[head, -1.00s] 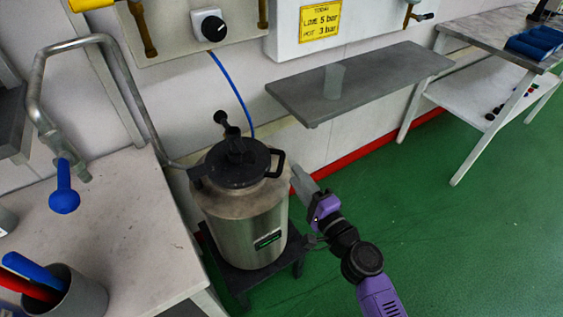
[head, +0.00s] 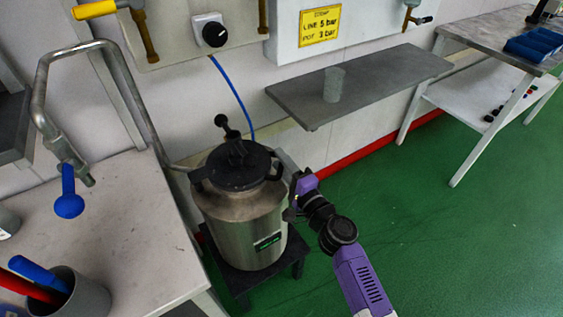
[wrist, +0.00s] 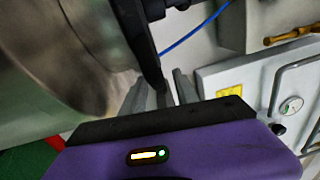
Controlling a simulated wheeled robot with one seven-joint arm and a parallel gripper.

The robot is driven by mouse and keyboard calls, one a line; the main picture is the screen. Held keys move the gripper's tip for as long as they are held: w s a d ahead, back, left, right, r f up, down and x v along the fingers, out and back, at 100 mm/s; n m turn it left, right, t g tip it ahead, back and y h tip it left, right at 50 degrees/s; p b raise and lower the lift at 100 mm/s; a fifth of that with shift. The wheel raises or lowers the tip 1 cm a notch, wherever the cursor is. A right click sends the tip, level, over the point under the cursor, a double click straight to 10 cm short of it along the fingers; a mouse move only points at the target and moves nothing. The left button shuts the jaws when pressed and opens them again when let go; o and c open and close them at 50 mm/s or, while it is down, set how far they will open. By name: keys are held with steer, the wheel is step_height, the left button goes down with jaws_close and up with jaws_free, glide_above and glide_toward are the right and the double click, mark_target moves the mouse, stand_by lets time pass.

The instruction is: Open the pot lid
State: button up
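The steel pot (head: 238,222) stands upright on a low dark stand, with its black lid (head: 240,165) seated on top. The lid carries a black knob fitting (head: 228,130) and side handles, one at the right (head: 277,168). My gripper (head: 288,172) is at this right handle, its fingertips partly hidden in the head view. In the wrist view, the grey fingers of my gripper (wrist: 163,90) are spread on either side of the black handle (wrist: 146,50), with a gap showing. The pot's side (wrist: 50,60) fills the left of that view.
A grey shelf (head: 375,80) with a translucent cup (head: 333,85) is behind right. A blue hose (head: 232,92) runs down behind the pot. Green floor to the right is free.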

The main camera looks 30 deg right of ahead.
jaws_close()
stand_by(1.3)
